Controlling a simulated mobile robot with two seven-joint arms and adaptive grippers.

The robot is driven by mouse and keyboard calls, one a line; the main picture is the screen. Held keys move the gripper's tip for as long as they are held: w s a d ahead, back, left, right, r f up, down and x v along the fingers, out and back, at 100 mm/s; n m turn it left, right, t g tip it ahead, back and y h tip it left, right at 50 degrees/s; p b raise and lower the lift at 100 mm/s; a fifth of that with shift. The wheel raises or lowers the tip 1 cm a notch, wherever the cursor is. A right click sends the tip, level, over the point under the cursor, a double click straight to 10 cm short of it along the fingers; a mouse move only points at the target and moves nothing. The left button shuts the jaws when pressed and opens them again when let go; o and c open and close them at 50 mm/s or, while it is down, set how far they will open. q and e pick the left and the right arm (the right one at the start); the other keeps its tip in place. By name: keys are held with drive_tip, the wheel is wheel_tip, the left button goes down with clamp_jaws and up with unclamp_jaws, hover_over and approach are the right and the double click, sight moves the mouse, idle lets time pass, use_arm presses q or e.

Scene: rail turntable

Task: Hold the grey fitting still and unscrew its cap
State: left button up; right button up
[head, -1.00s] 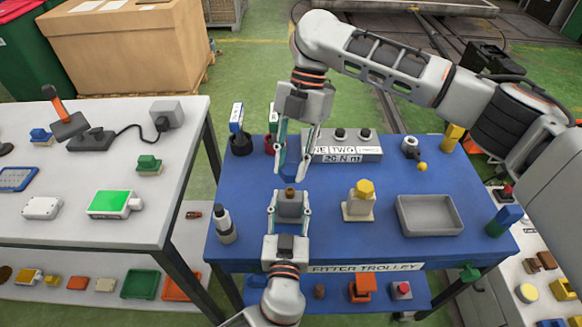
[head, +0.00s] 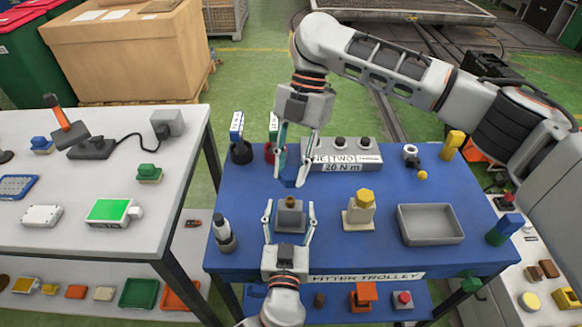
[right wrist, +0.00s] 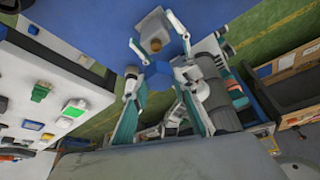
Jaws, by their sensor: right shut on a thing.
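The grey fitting (head: 290,217) stands on the blue trolley top, its brownish upper part bare. My left gripper (head: 290,208) is open around it, with a finger on each side and a small gap to each. The blue cap (head: 290,183) is off the fitting, held between the fingertips of my right gripper (head: 291,179), above and behind the fitting. In the right wrist view the blue cap (right wrist: 159,75) shows between the right fingers, with the fitting (right wrist: 154,38) beyond it between the left fingers.
An empty grey tray (head: 430,238) and a yellow-capped fitting on a pale base (head: 359,212) stand to the right. A labelled grey box (head: 342,152) is behind. A dark bottle-like tool (head: 224,235) stands at the left edge. The trolley top before the tray is clear.

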use_arm(q)
drive_tip(key=s, duration=0.8)
drive_tip(key=s+a, duration=0.1)
drive_tip(key=s, duration=0.3)
